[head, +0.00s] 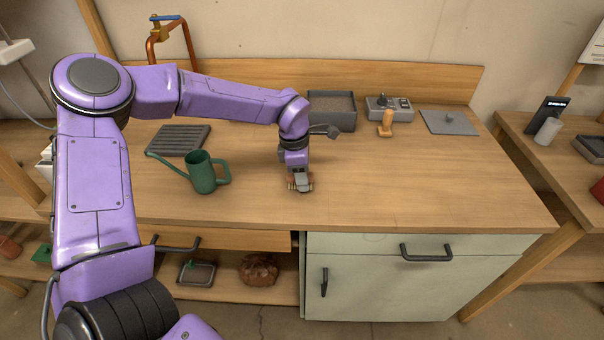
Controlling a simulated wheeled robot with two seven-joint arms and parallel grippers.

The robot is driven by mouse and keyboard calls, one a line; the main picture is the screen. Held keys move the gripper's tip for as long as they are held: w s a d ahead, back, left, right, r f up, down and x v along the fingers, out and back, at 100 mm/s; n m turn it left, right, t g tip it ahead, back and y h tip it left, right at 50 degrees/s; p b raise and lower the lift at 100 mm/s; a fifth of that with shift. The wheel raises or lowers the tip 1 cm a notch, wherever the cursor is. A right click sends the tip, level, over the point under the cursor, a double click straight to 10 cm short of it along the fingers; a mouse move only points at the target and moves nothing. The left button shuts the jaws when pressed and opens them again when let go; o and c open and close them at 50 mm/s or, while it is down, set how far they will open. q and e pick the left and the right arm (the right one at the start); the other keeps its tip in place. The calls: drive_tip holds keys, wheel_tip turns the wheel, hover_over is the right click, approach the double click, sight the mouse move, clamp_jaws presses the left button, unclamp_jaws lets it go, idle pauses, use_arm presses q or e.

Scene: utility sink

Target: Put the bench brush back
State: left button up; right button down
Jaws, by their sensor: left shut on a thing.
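My left gripper (300,187) points down at the middle of the wooden bench top, near its front edge. It is shut on a small brown thing (309,184), which looks like the bench brush. The gripper hides most of it, and only its brown ends show on either side of the fingers. It is at or just above the bench surface; I cannot tell if it touches. My right gripper is not in view.
A green watering can (203,174) stands left of the gripper, near a ribbed grey mat (179,139). Behind are a grey tray (343,121), a grey box with a knob (402,104), an orange-brown tool (386,126) and a flat grey plate (448,123). The bench's right front is clear.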

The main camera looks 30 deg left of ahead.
use_arm(q)
drive_tip(key=shift+f, duration=0.15)
drive_tip(key=o, duration=1)
drive_tip(key=r, duration=0.4)
drive_tip(key=a+r, duration=0.1)
drive_tip(key=r, duration=0.3)
drive_tip(key=s+r, duration=0.1)
drive_tip(key=r, duration=0.3)
drive_tip(key=shift+a+r, duration=0.15)
drive_tip(key=shift+a, duration=0.15)
